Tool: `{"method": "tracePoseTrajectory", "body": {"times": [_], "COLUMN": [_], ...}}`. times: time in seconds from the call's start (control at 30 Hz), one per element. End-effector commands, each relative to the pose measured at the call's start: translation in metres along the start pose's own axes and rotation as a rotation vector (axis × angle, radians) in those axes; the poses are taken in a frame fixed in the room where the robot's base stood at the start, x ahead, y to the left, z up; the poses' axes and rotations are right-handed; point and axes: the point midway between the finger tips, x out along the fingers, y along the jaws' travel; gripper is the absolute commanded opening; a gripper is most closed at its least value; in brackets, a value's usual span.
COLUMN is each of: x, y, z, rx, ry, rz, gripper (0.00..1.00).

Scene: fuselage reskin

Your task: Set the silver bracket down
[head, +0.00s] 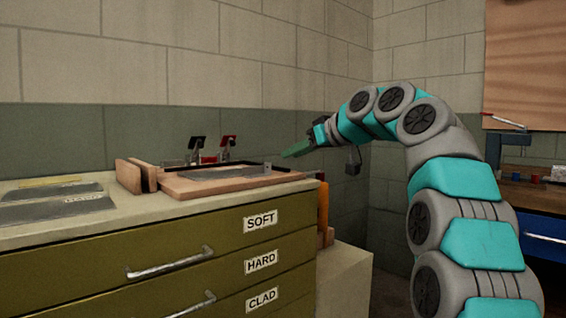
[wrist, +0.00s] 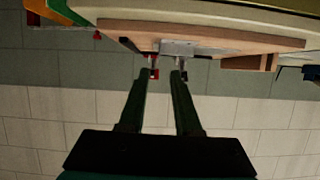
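My gripper (head: 297,149) is above the right end of the wooden board in the head view. In the wrist view its two dark fingers (wrist: 164,75) stand apart with nothing seen between them. A silver sheet (head: 222,173) lies flat on the board (head: 175,187). A small silver upright piece (head: 267,169), perhaps the bracket, is at the board's right end, below and left of the gripper. In the wrist view a silver surface (wrist: 178,47) shows at the board's edge beyond the fingertips; I cannot tell whether it is the sheet or the bracket.
A black-handled clamp (head: 196,145) and a red-handled clamp (head: 228,143) stand behind the board. Wooden blocks (head: 130,175) stand at its left. Grey sheets (head: 60,205) lie on the counter's left. Drawers labelled SOFT, HARD and CLAD (head: 261,261) are below. Another bench (head: 540,198) is at right.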

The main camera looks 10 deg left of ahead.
Motion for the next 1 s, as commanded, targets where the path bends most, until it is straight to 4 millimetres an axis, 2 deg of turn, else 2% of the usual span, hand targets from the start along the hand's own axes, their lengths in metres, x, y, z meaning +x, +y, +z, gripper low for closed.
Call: {"method": "tracePoseTrajectory", "body": {"times": [0.1, 0.2, 0.5, 0.63, 0.77, 0.87, 1.0], "x": [-0.021, -0.031, -0.035, -0.035, -0.035, -0.039, -0.047], "y": [0.001, 0.002, 0.001, -0.001, -0.005, -0.012, -0.025], "z": [0.000, 0.000, 0.001, 0.012, 0.042, 0.076, 0.133], "rx": [0.002, 0.003, 0.005, 0.035, 0.107, 0.178, 0.280], "ry": [0.001, 0.001, -0.003, -0.032, -0.108, -0.189, -0.315], "rz": [0.002, 0.002, 0.001, 0.002, 0.010, 0.025, 0.054], "gripper": [0.32, 0.32, 0.32, 0.32, 0.32, 0.32, 0.32]}}
